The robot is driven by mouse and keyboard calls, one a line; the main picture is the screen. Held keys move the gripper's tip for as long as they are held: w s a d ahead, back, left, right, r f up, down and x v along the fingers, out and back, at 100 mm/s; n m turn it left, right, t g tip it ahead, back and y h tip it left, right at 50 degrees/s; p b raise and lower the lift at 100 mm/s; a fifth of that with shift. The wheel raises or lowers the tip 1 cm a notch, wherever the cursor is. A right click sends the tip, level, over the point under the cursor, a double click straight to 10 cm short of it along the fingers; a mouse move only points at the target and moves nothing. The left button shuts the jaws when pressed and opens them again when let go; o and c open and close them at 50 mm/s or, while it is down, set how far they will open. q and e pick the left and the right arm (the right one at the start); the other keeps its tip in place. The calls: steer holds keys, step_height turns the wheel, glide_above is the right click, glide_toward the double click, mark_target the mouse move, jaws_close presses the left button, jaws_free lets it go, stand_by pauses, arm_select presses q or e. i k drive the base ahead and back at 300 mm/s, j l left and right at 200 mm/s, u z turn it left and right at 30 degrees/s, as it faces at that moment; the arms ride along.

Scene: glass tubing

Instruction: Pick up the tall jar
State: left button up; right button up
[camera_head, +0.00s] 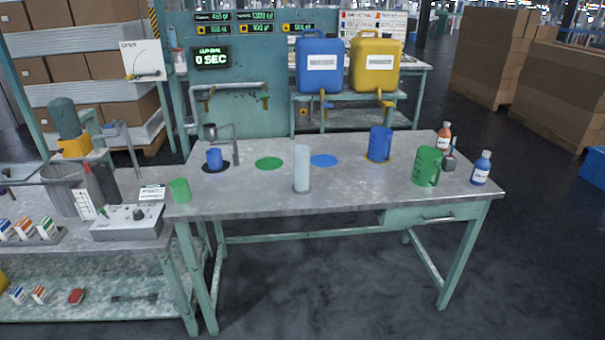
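A tall, narrow, pale translucent jar (302,169) stands upright near the front middle of the metal workbench (350,195). It rests on a round grey base or spot. Neither of my grippers shows in the head view.
Behind the jar lie a green disc (269,163) and a blue disc (323,160). A blue cup (215,159) and a green cup (180,190) stand left. A blue jug (380,143), green jug (427,166) and bottles, one blue (481,169), one orange-brown (444,136), stand right.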

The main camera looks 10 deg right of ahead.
mark_target(301, 187)
steer(key=i+j+z, duration=0.3)
steer(key=i+j, duration=0.4)
steer(key=j, duration=0.1)
